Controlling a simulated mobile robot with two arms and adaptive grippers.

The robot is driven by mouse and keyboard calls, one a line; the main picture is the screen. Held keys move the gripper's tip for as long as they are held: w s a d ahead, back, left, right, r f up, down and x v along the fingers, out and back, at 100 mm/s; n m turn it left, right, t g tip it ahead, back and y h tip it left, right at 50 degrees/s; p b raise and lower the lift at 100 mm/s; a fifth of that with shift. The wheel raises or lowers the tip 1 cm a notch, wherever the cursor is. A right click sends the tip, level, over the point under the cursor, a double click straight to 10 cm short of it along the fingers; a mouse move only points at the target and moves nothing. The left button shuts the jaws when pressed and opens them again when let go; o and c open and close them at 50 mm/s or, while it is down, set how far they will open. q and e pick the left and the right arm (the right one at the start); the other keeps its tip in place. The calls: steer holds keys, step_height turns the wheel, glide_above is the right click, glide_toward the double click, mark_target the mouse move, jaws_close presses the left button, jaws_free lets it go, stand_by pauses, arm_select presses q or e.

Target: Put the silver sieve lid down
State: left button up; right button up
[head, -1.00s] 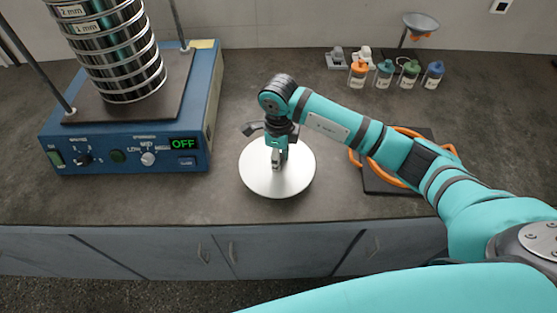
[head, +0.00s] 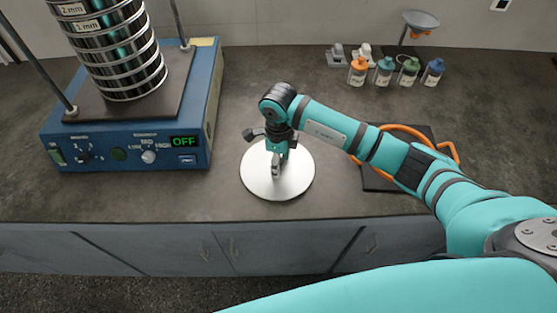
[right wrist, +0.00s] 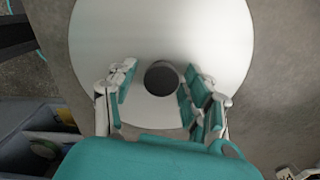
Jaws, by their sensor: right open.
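The silver sieve lid (head: 300,178) is a round, pale disc lying flat on the dark counter, right of the shaker and near the front edge. It also fills much of the right wrist view (right wrist: 160,30), where its dark round knob (right wrist: 162,78) shows. My right gripper (head: 278,170) is over the middle of the lid. In the right wrist view its fingers (right wrist: 161,92) are open on either side of the knob, with a visible gap on each side. The head view does not show the knob clearly behind the fingers. My left gripper is not in view.
The blue sieve shaker (head: 130,140) with its sieve stack (head: 122,60) stands at the left, its display reading OFF. Several small bottles (head: 384,74) stand at the back right. An orange ring-shaped thing (head: 450,150) lies on a dark mat right of the lid, partly behind my arm.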

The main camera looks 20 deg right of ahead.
steer(key=shift+r, duration=0.6)
step_height(320, 180, up, 11)
steer(key=b, duration=0.2)
stand_by(1.0)
